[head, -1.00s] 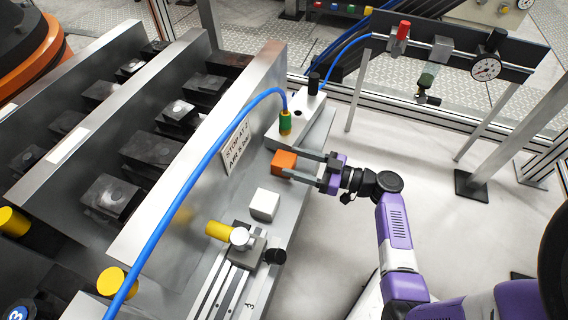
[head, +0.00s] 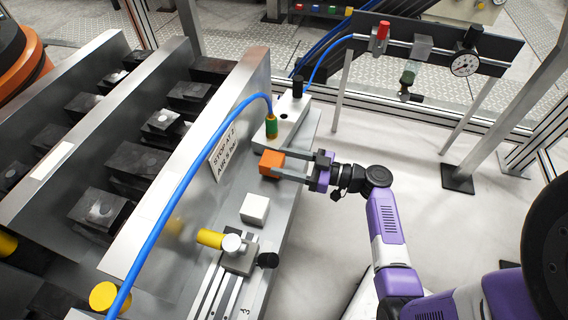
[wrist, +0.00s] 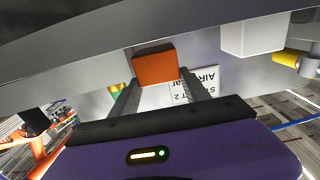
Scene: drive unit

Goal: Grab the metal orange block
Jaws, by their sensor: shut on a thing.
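The orange block (head: 271,163) is on the narrow metal ledge of the drive unit in the head view, beside the sign plate. My gripper (head: 284,166) reaches it from the right, with its two grey fingers shut on the block's sides. In the wrist view the orange block (wrist: 155,68) sits between the fingertips of my gripper (wrist: 156,80). Whether the block still touches the ledge I cannot tell.
A white block (head: 255,208) stands nearer on the same ledge, by a yellow-knobbed clamp (head: 236,250). A grey valve block with a blue hose (head: 262,96) is just behind. A gauge panel (head: 440,58) stands at the back right.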

